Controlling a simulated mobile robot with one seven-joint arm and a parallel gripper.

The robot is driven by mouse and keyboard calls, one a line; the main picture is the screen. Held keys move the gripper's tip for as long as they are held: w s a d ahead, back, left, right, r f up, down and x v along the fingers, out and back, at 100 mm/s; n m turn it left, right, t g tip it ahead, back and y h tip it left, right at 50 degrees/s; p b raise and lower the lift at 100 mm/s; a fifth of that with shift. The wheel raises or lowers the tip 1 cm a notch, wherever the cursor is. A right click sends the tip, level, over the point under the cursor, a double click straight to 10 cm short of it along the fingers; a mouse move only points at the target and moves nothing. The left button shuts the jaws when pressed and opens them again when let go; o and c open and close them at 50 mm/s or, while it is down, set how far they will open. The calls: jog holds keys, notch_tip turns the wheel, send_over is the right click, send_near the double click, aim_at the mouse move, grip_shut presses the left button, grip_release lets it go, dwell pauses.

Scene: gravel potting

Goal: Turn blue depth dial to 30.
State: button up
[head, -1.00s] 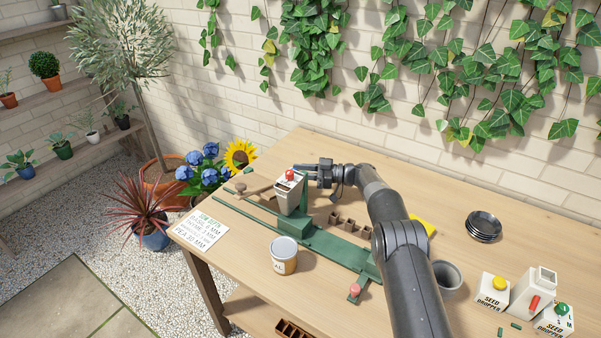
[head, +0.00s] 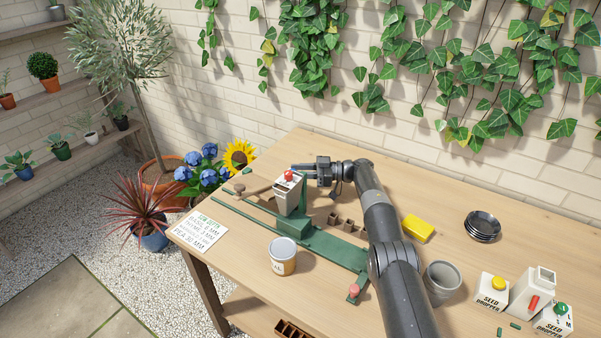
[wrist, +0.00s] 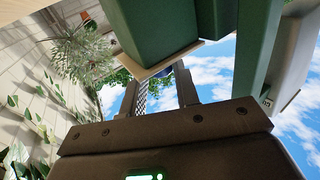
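My gripper (head: 299,169) is at the back of a white hopper (head: 287,194) with a red knob on top, mounted on a green frame (head: 318,240). In the wrist view my gripper (wrist: 160,84) has its two fingers apart, reaching under a green block (wrist: 152,30). A small dark blue patch (wrist: 167,72) shows between the fingertips, probably the blue depth dial. Most of it is hidden by the block, and its setting cannot be read. I cannot tell whether the fingers touch it. A white card (head: 202,234) at the table's left corner lists sowing depths, with pea at 30 mm.
A labelled can (head: 283,257) stands before the green frame. Small brown pots (head: 346,222) stand just behind it. The brick wall is behind.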

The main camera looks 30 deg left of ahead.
jog(key=o, duration=0.3)
jog(key=shift+f, duration=0.1)
jog(key=shift+w+d, duration=0.1)
jog(key=shift+d, duration=0.15)
jog(key=v, duration=0.5)
jog(key=shift+a+r, duration=0.2)
jog(key=shift+r, duration=3.25)
jog(key=shift+r, duration=0.1)
